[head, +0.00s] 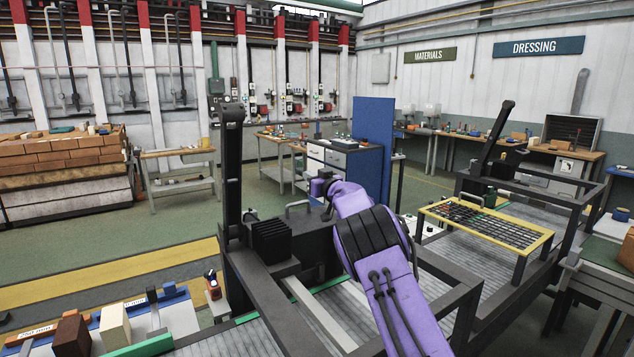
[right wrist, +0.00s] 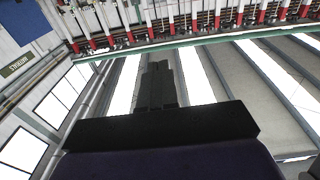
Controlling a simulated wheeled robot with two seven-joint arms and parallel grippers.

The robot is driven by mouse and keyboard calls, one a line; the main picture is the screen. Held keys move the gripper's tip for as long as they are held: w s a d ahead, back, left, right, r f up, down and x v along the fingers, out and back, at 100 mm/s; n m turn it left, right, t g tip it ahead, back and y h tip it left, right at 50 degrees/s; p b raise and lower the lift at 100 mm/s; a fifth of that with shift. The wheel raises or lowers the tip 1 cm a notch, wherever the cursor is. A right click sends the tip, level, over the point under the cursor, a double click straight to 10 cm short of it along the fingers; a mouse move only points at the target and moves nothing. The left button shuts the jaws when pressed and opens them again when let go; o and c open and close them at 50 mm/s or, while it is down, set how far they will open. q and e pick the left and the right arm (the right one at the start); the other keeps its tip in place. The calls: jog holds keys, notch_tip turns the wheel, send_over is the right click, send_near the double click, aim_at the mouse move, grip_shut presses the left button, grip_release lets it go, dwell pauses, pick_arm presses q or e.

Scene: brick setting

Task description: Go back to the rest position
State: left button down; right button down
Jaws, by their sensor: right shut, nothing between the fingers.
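My right arm, purple with black joints, reaches up from the bottom of the head view to its bent wrist above the dark machine frame (head: 262,285). My right gripper (right wrist: 157,70) shows in the right wrist view as a black body with its fingers together. It is empty and points up toward the roof and the far wall. In the head view the fingers are too small and hidden to make out. My left arm and gripper are not in view.
A yellow-framed rack (head: 485,226) stands on the right of the machine. At the lower left, blocks (head: 115,325) sit by a blue-edged board. Stacked bricks (head: 60,155) stand at the far left. Green floor (head: 180,235) is open between the machine and the back benches.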

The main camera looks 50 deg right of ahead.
jog(key=s+r, duration=0.2)
jog(key=s, duration=0.1)
jog(key=shift+s+a+r+b, duration=0.1)
jog(key=shift+s+a+b, duration=0.1)
jog(key=shift+a+b, duration=0.2)
jog(key=shift+w, duration=0.15)
jog(key=w+d+f+p, duration=0.1)
jog(key=w+f, duration=0.2)
jog(key=w+f+p, duration=0.1)
jog(key=w+f, duration=0.1)
jog(key=f, duration=0.1)
jog(key=w+d+f+p, duration=0.1)
jog(key=w+f, duration=0.2)
jog(key=shift+w+d+f, duration=0.3)
jog(key=shift+w+f, duration=0.05)
jog(key=shift+f, duration=0.05)
jog(key=shift+r, duration=0.1)
jog(key=shift+s+r+p, duration=0.1)
jog(key=shift+s+p, duration=0.05)
jog(key=shift+p, duration=0.15)
